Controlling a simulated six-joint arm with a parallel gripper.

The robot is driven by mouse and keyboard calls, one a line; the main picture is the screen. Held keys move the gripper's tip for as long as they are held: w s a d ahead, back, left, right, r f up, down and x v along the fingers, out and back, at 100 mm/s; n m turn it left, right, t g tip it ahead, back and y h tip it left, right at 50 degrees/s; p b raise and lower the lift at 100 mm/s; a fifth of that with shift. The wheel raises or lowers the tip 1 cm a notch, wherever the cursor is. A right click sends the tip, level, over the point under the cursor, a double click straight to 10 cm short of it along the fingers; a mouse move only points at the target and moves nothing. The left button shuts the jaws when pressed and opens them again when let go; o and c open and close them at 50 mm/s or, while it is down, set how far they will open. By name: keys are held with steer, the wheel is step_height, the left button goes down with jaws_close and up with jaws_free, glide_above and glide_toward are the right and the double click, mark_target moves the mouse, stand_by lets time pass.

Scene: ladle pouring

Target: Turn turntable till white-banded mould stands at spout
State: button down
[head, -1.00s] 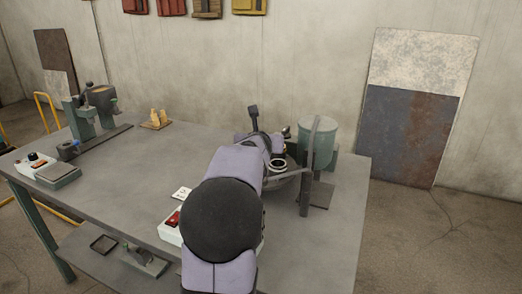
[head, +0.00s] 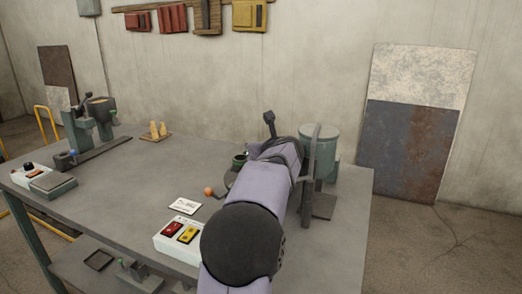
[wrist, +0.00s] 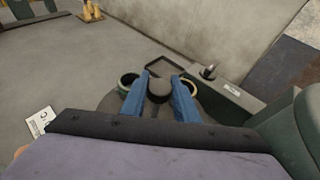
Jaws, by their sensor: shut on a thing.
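In the wrist view my gripper (wrist: 159,92) is shut on a dark round knob (wrist: 159,86) above the turntable (wrist: 104,107), a dark disc. A green-rimmed mould (wrist: 128,81) stands just left of the fingers. A mould with a pale, cream-looking rim (wrist: 190,85) stands just right of them, partly covered by a finger. The green mould also shows in the head view (head: 240,159), left of my arm. My arm hides my gripper and most of the turntable there. I cannot make out the spout in either view.
A green tank (head: 319,139) stands behind my arm at the right. The middle of the table is clear.

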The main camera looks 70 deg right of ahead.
steer(key=shift+r, duration=0.2)
steer(key=c, duration=1.4)
jaws_free()
steer(key=shift+f, duration=0.1)
steer(key=shift+v, duration=3.65)
